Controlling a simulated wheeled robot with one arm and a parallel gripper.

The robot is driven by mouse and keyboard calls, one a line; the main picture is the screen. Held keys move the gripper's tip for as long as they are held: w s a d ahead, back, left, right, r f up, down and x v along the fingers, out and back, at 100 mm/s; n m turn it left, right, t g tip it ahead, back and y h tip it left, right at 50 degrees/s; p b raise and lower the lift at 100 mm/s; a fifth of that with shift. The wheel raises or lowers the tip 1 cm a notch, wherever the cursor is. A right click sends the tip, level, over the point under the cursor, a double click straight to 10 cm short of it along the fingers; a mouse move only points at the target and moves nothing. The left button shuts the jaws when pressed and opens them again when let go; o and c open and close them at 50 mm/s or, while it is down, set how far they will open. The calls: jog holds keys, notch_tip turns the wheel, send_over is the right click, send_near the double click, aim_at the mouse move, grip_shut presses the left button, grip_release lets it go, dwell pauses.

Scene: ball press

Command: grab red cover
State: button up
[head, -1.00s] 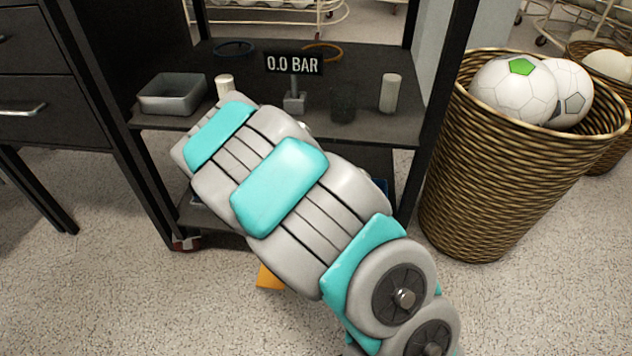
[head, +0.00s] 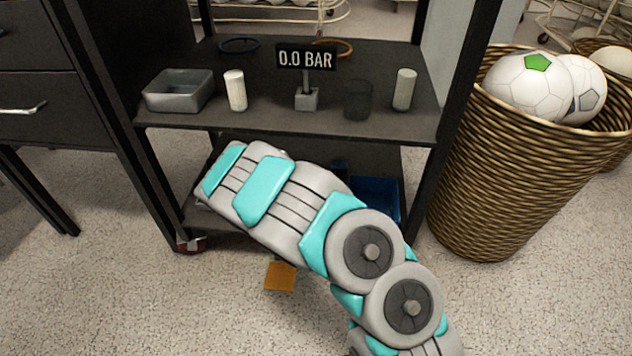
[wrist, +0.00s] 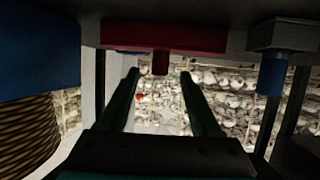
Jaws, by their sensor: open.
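The red cover (wrist: 160,38) is a wide flat red piece with a short red stub at its middle. It shows at the top of the wrist view, which looks upside down. My gripper (wrist: 160,75) is open, with its two dark fingers pointing towards the cover. The stub appears between the fingertips in the picture, with a gap on each side. I cannot tell whether the fingertips reach it in depth. In the head view, my arm hides the cover and my gripper at the lower shelf (head: 185,215).
In the wrist view, a grey block with a blue stub (wrist: 272,77) is on the right and a blue bin (wrist: 38,55) on the left. The upper shelf (head: 235,122) holds a grey tray (head: 180,92) and white cylinders. A wicker basket (head: 500,190) stands right of the shelf.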

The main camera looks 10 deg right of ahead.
jog(key=shift+x, duration=2.25)
jog(key=shift+f, duration=0.15)
grip_shut()
